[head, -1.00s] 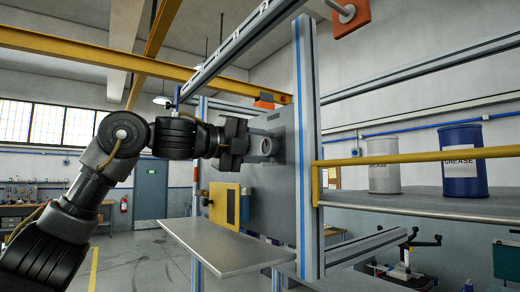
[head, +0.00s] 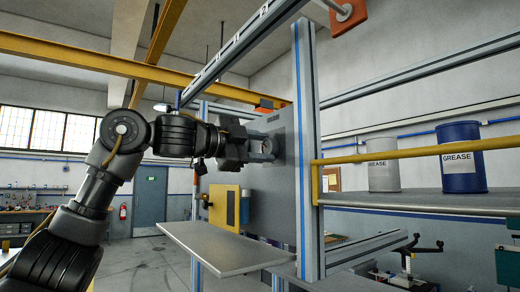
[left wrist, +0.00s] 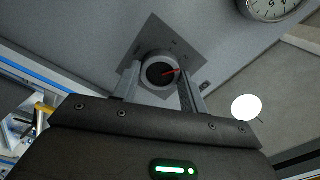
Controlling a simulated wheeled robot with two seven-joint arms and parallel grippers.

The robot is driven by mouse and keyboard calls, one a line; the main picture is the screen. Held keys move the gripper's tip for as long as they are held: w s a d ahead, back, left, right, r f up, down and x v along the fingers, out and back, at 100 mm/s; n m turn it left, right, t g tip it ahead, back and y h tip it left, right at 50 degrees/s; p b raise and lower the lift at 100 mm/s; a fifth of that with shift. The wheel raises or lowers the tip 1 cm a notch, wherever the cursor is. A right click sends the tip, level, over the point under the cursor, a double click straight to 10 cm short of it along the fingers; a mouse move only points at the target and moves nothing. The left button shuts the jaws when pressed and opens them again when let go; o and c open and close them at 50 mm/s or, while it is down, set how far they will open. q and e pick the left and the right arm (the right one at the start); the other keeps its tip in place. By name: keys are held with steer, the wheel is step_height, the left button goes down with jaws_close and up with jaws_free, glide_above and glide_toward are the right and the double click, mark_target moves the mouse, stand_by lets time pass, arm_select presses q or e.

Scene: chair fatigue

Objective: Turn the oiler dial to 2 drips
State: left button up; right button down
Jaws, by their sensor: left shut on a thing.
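The oiler dial (left wrist: 158,68) is a round grey knob with a dark face and a red pointer. It sits on a grey square plate (left wrist: 181,45) with small marks, too small to read. In the left wrist view the pointer aims right and slightly up. My left gripper (left wrist: 160,82) has one finger on each side of the dial and is shut on it. In the head view the left gripper (head: 264,148) reaches the grey panel (head: 284,190) from the left, and its fingers partly hide the dial. My right gripper is not in view.
A blue-striped upright post (head: 307,150) stands just right of the panel. A grey shelf plate (head: 222,247) juts out below the gripper. A yellow box (head: 224,205) is behind it. Grease drums (head: 461,160) stand on a shelf at right. A round gauge (left wrist: 268,5) is near the dial.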

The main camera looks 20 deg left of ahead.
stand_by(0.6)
arm_select(q)
steer(key=o, duration=1)
steer(key=shift+s+a+f+b, duration=0.1)
steer(key=shift+s+a+b, duration=0.2)
steer(key=shift+s+b, duration=0.1)
steer(key=b+v, duration=0.3)
steer(key=v, duration=0.7)
steer(key=shift+b, duration=0.4)
steer(key=shift+w, duration=0.1)
